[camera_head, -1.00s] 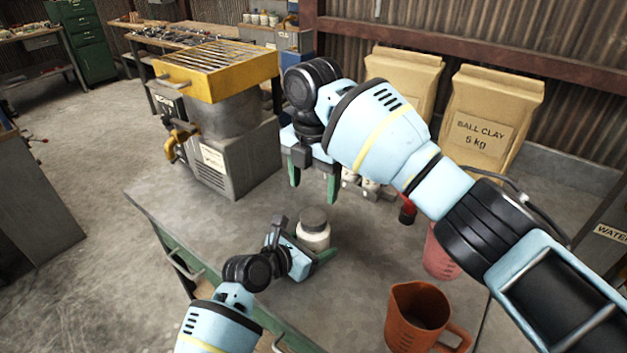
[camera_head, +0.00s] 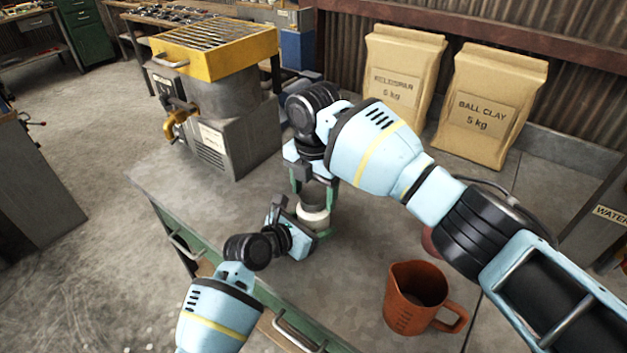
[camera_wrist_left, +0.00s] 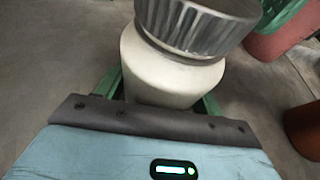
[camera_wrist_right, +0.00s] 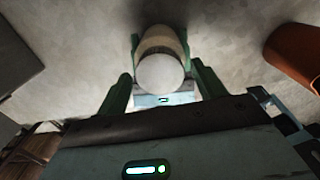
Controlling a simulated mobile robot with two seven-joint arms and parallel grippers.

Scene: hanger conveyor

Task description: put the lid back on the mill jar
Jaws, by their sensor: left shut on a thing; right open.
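The mill jar (camera_head: 313,217) is a small cream jar standing on the bench. In the left wrist view its pale body (camera_wrist_left: 165,75) shows with the ribbed grey metal lid (camera_wrist_left: 195,25) on its top; I cannot tell how firmly the lid sits. My left gripper (camera_head: 300,228) is shut around the jar's body from the side. My right gripper (camera_head: 315,195) points down from above, open, with its green fingers on either side of the lid. The right wrist view shows the round top (camera_wrist_right: 160,74) between the fingers, with gaps beside it.
An orange jug (camera_head: 420,297) stands at the front right. A pink cup (camera_wrist_left: 280,38) is beyond the jar, mostly hidden by my right arm in the head view. A yellow-topped machine (camera_head: 215,90) stands behind left; clay bags (camera_head: 487,110) lean at the back.

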